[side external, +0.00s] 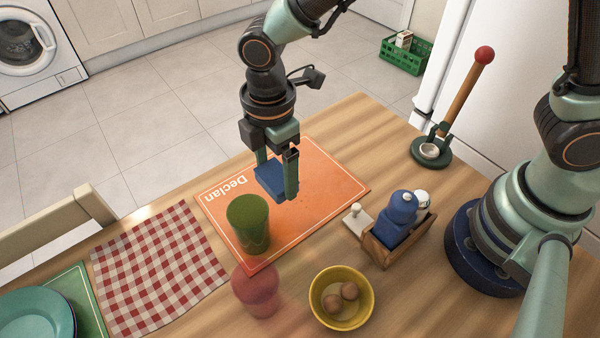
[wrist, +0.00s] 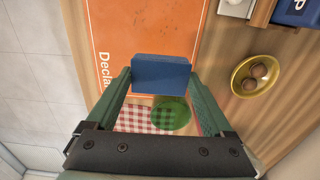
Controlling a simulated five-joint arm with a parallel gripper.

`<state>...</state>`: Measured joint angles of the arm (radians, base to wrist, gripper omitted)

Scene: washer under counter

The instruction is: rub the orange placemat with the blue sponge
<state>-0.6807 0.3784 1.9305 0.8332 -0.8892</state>
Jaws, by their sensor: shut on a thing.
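The orange placemat (side external: 330,178) lies on the wooden table and bears white lettering along its left edge. It also fills the top of the wrist view (wrist: 150,28). My gripper (side external: 277,182) is over the placemat, pointing down, shut on the blue sponge (side external: 272,176). The sponge shows between the fingers in the wrist view (wrist: 161,75). I cannot tell whether its underside touches the placemat. Small dark specks lie on the placemat just right of the sponge. A green cup (side external: 249,226) stands on the placemat's near left part, close to my gripper.
A translucent red cup (side external: 256,291) and a yellow bowl (side external: 341,300) with brown balls stand in front. A wooden caddy (side external: 384,248) with a blue bottle is to the right. A checkered cloth (side external: 158,265) lies left. The placemat's far right part is clear.

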